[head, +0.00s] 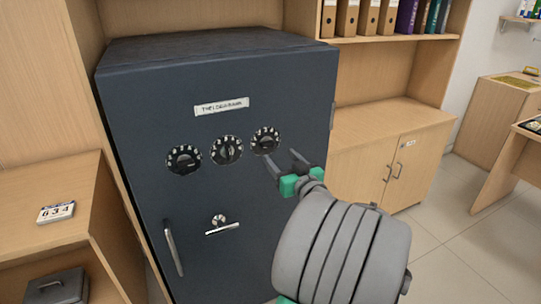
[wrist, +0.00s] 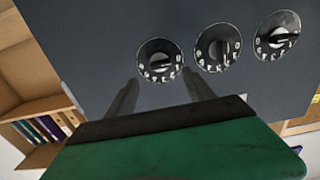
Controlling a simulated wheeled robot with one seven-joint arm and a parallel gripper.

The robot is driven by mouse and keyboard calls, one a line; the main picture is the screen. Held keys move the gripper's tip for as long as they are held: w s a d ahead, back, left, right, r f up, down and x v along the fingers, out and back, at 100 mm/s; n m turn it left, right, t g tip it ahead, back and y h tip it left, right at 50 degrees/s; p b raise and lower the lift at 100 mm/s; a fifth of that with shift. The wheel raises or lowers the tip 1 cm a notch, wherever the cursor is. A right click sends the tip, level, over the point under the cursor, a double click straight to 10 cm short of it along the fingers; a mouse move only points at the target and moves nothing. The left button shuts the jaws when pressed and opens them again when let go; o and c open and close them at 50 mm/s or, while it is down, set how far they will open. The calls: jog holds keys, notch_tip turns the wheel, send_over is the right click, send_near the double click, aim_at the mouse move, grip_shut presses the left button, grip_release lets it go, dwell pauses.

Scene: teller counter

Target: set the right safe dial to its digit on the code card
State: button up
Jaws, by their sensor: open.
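The dark safe (head: 240,190) carries a row of three black dials with white digits. The right dial (head: 265,140) is the leftmost one in the upside-down wrist view (wrist: 159,61); I cannot read which digit it is set to. My gripper (head: 283,160) is open and empty, just below and right of this dial, apart from it. In the wrist view its fingertips (wrist: 159,82) lie either side of the dial's near edge. The code card (head: 56,213) stands on the left cabinet; its three digits look like 634, but they are small.
The middle dial (head: 227,150) and left dial (head: 184,160) sit close beside the right one. The safe has a label (head: 222,106), a small lever (head: 221,226) and a long door handle (head: 173,248). A low cabinet (head: 385,150) stands to the right.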

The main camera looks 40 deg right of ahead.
aim_at(269, 146)
jog(key=p+x, duration=0.1)
jog(key=x, duration=0.6)
jog(key=shift+w, duration=0.25)
jog(key=shift+c, duration=0.3)
grip_shut()
